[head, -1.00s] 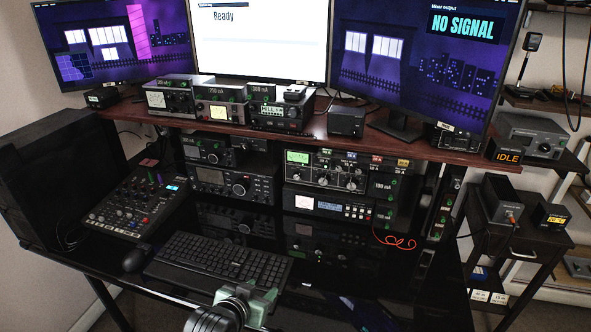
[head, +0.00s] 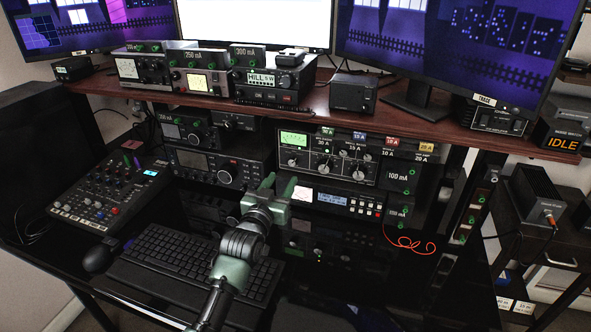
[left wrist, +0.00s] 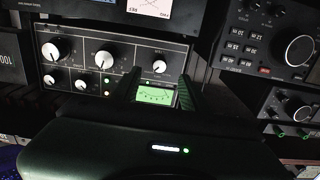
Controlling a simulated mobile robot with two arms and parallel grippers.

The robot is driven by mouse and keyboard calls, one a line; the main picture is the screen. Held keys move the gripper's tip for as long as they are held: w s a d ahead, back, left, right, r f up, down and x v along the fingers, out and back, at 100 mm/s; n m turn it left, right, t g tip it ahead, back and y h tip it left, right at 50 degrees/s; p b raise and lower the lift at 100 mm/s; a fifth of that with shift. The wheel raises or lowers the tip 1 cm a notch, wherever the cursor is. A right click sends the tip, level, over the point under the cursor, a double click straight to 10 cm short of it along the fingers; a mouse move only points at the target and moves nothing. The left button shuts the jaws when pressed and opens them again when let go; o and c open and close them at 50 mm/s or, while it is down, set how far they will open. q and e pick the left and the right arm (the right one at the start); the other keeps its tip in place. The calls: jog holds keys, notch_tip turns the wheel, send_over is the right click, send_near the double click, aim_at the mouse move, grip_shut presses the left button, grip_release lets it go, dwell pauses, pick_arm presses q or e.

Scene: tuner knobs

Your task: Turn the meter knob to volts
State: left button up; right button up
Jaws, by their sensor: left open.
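The tuner (head: 330,155) stands on the desk under the shelf, with a lit green meter (head: 294,138) and several knobs. The knob below that meter (head: 293,161), likely the meter knob, shows a white pointer; its labels are too small to read. In the left wrist view the panel appears upside down, with this knob (left wrist: 159,67) and the green meter (left wrist: 155,95) between the fingers. My left gripper (head: 275,186) is open and empty, in front of and below the tuner, apart from it. My right gripper is out of view.
A radio with a white display (head: 335,200) sits under the tuner, and another radio (head: 205,168) to its left. A keyboard (head: 190,262), mixer (head: 105,200) and mouse (head: 98,257) lie on the desk. The wooden shelf (head: 330,118) overhangs the tuner. A red cable (head: 410,243) hangs at right.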

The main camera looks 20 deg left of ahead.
aim_at(292, 164)
pick_arm(q)
jog(key=shift+w+d+r, duration=0.1)
jog(key=shift+w+d, duration=0.05)
jog(key=shift+w, duration=3.55)
grip_shut()
